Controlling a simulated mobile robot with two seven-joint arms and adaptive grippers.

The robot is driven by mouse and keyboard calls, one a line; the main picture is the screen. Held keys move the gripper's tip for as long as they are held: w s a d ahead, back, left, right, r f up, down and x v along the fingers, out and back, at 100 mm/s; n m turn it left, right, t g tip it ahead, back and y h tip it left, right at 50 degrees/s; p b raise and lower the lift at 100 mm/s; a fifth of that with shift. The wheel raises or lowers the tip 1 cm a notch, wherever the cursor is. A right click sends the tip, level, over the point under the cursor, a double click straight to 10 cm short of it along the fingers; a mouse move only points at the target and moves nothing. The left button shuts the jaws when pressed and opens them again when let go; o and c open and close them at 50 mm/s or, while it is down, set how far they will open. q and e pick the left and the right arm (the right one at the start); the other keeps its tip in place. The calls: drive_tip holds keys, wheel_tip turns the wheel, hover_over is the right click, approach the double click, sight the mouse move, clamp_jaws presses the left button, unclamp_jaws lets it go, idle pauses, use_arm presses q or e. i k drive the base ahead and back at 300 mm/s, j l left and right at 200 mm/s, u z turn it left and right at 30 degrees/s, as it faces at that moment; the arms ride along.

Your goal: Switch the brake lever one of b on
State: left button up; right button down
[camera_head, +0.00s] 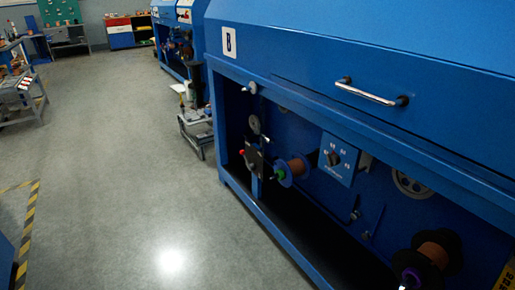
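The large blue machine (400,55) fills the right side of the head view and carries a white label marked B (229,42). In its open lower bay is a dark bracket (253,161) with a small red knob (242,152) and a small green tip near it. Two small levers or hooks, one at mid-bay (354,213) and one just right of it (373,222), stand on the back panel. I cannot tell which part is brake lever one or how it is set. Neither of my grippers is in view.
A copper-coloured spool (297,168), a dial box (337,160) and a larger spool (434,252) are in the bay. A metal handle (370,92) is on the cover. The grey floor (120,170) to the left is clear. A cart (196,125) stands beyond the machine.

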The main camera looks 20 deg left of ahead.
sight(251, 166)
drive_tip(key=i+j+z, duration=0.1)
drive_tip(key=j, duration=0.3)
drive_tip(key=i+j+z, duration=0.1)
drive_tip(key=j, duration=0.35)
drive_tip(key=i+j+z, duration=0.1)
drive_tip(key=i+j, duration=0.15)
drive_tip(key=j, duration=0.15)
drive_tip(key=i+j+z, duration=0.15)
drive_tip(key=j, duration=0.3)
drive_tip(key=j+z, duration=0.1)
drive_tip(key=j, duration=0.35)
drive_tip(key=i+j, duration=0.1)
drive_tip(key=j, duration=0.4)
drive_tip(key=i+j, duration=0.1)
drive_tip(key=j, duration=0.4)
drive_tip(key=i+j, duration=0.15)
drive_tip(key=j, duration=0.3)
drive_tip(key=i+j, duration=0.1)
drive_tip(key=j, duration=0.4)
drive_tip(key=i+j, duration=0.1)
drive_tip(key=j, duration=0.4)
drive_tip(key=i+j, duration=0.1)
drive_tip(key=j, duration=0.4)
